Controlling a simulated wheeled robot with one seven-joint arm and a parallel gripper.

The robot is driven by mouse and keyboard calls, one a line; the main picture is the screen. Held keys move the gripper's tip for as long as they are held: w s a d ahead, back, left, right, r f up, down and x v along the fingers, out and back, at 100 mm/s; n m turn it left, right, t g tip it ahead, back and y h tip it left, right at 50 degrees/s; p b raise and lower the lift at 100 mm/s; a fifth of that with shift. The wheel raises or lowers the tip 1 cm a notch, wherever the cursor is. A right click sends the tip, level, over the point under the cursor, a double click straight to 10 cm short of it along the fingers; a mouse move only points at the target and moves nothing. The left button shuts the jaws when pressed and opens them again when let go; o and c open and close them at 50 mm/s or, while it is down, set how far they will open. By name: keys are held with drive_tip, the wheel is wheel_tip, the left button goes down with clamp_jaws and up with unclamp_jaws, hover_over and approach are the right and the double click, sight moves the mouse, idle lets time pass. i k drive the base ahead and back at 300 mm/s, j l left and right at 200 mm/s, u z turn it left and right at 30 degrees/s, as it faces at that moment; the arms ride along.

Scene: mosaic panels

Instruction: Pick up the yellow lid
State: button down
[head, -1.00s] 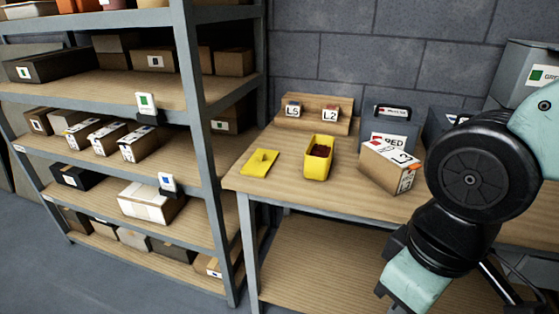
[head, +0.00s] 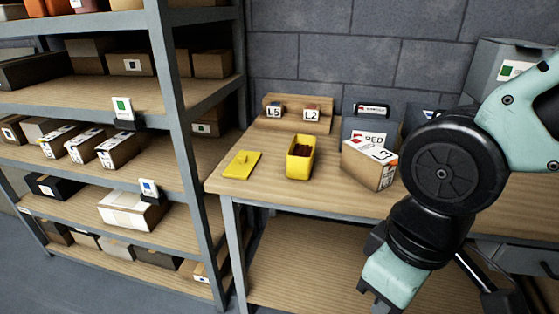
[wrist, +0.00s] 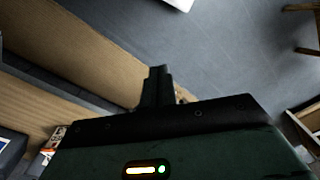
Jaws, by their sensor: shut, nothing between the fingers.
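The yellow lid (head: 241,165) lies flat on the left part of the wooden table (head: 225,186) in the head view, with a small raised knob on it. An open yellow box (head: 299,160) with dark reddish-brown contents stands just right of it. My gripper (wrist: 157,72) shows in the wrist view with its fingers closed together and nothing between them. In the head view my arm is at the right, in front of the table, and the fingertips are not visible there. The lid does not show in the wrist view.
A cardboard box (head: 369,165) stands right of the yellow box. Behind are a wooden stand (head: 327,116) with L5 and L2 labels and a grey bin marked RED (head: 391,132). A loaded shelf rack (head: 183,150) stands close left of the table.

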sight(243, 163)
drive_tip(key=i+j, duration=0.2)
drive_tip(key=j, duration=0.15)
drive_tip(key=i+j, duration=0.2)
drive_tip(key=j, duration=0.2)
drive_tip(key=i+j, duration=0.2)
drive_tip(key=j, duration=0.15)
drive_tip(key=i+j, duration=0.2)
drive_tip(key=j, duration=0.2)
drive_tip(key=i+j, duration=0.15)
drive_tip(key=j, duration=0.2)
drive_tip(key=i+j, duration=0.2)
drive_tip(key=j, duration=0.2)
